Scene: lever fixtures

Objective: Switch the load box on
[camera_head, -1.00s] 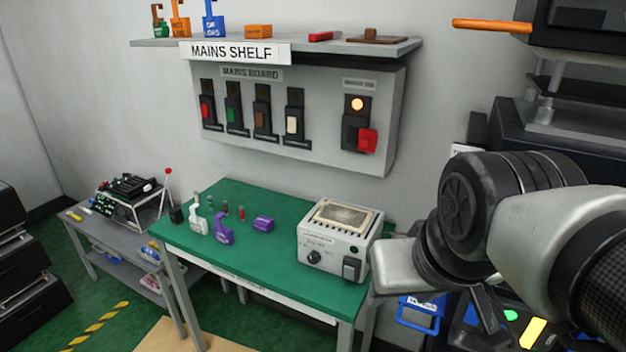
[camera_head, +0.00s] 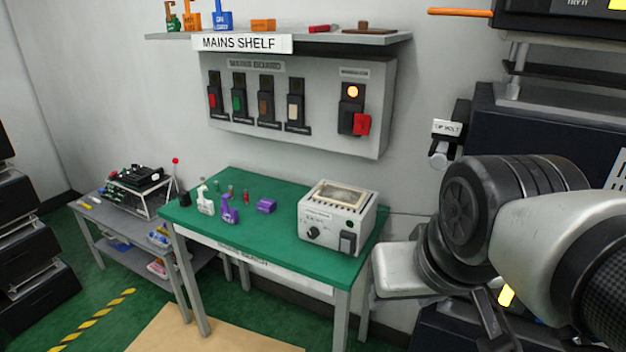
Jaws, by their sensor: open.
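A pale grey box (camera_head: 325,222) with a mesh-like top panel stands on the right end of the green bench (camera_head: 260,243). I take it to be the load box; its lettering is too small to read. Its front has a round black knob (camera_head: 313,233), a dark rocker switch (camera_head: 347,243) at the lower right and a small dark lamp (camera_head: 349,224) that looks unlit. The rocker's position cannot be told. My arm fills the right side, bent, with its nearest part to the right of the bench and apart from the box. My gripper's fingers do not show clearly.
The mains board (camera_head: 285,110) on the wall has several switches, a lit orange lamp (camera_head: 352,91) and a red handle (camera_head: 362,124). The shelf (camera_head: 380,38) overhangs it. A side table (camera_head: 107,214) stands left.

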